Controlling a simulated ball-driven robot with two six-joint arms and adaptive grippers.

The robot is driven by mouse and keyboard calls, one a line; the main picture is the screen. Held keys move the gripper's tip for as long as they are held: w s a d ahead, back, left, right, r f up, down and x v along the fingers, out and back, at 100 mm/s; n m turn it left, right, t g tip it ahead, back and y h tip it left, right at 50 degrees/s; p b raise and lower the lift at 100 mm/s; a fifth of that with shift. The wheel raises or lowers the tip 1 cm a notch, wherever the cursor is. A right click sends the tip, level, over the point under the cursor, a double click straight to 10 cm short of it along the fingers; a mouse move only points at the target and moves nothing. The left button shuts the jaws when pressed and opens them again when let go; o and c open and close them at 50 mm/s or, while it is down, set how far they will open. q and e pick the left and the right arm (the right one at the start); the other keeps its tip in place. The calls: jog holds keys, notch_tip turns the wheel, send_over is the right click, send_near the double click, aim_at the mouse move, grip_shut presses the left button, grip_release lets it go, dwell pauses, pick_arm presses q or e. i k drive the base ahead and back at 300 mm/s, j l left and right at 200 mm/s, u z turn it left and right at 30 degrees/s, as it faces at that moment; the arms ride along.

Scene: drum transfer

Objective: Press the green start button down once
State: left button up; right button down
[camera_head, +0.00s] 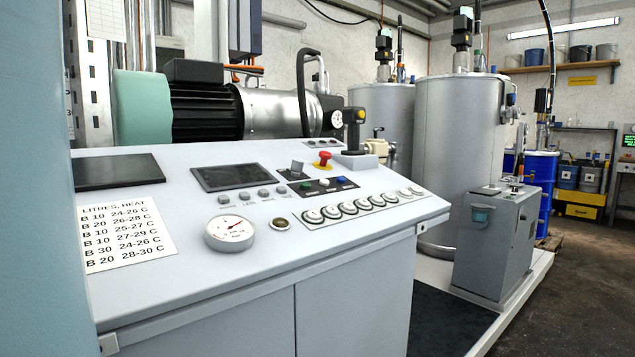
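The control console (190,285) fills the lower left and middle, with a sloping pale top. A small green button (305,186) sits at the left of a short black strip, beside a white button (324,182) and a blue button (342,180). It is too small to tell whether the green button is pressed. A red mushroom button (323,157) on a yellow base stands just behind the strip. Neither of my grippers is in view.
The console top also holds a dark screen (236,176), a round gauge (229,232), a joystick (355,130), a row of white knobs (348,208) and a printed sheet (124,233). Large metal drums (460,150) stand behind. A blue-grey surface blocks the left edge.

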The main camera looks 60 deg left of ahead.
aim_at(306, 185)
jog(key=i+j+u, duration=0.1)
jog(key=u, duration=0.3)
jog(key=i+u, duration=0.2)
jog(key=u, duration=0.25)
jog(key=i+u, duration=0.15)
jog(key=u, duration=0.25)
jog(key=i+u, duration=0.15)
jog(key=u, duration=0.3)
jog(key=i+u, duration=0.15)
jog(key=u, duration=0.25)
jog(key=i+l+u, duration=0.15)
jog(key=u, duration=0.3)
jog(key=i+u, duration=0.25)
jog(key=u, duration=0.3)
